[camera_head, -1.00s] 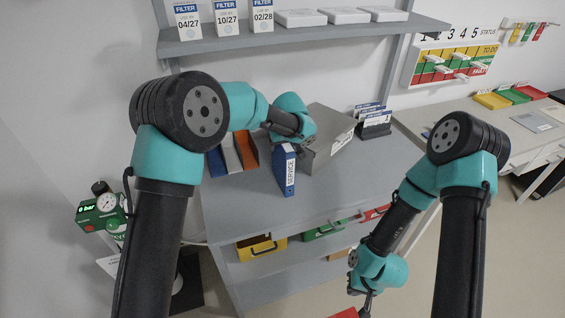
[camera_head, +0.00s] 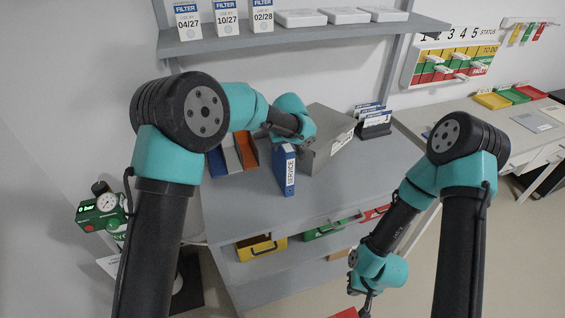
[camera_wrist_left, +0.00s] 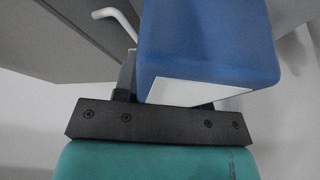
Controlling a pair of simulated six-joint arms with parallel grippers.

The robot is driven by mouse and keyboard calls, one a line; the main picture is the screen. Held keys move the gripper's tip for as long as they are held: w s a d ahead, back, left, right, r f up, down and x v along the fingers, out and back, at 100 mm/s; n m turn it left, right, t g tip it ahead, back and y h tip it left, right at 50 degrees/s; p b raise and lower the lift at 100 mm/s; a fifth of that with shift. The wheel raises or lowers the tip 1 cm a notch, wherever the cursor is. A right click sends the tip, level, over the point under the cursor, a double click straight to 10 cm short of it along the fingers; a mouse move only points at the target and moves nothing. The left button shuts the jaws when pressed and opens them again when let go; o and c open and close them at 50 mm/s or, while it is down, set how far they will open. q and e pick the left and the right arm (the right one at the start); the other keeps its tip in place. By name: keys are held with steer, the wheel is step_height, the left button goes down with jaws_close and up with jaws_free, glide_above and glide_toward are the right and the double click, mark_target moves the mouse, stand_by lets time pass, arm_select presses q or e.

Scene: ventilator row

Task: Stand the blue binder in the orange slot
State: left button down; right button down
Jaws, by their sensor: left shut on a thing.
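The blue binder (camera_head: 289,176) stands upright on the grey desk, its white SERVICE label facing the front; it also fills the middle of the left wrist view (camera_wrist_left: 210,50). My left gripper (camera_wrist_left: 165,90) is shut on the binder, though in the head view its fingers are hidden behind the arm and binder. The orange slot (camera_head: 246,151) is in a slotted rack left of the binder, next to a grey slot (camera_head: 231,158) and a blue slot (camera_head: 216,162). My right gripper (camera_head: 361,296) hangs low at the front, away from the desk; its fingers are too small to read.
A card holder (camera_head: 373,124) is further right. A shelf (camera_head: 300,36) with filter boxes hangs above. The desk (camera_head: 240,210) is clear in front of the rack.

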arm_select(q)
steer(key=shift+r, duration=0.15)
stand_by(0.3)
steer(key=shift+r, duration=1.65)
steer(key=shift+s+r, duration=0.15)
steer(key=shift+r, duration=0.1)
steer(key=s+r, duration=0.1)
steer(key=s, duration=1.4)
steer(key=shift+s+r, duration=0.2)
steer(key=shift+s, duration=0.15)
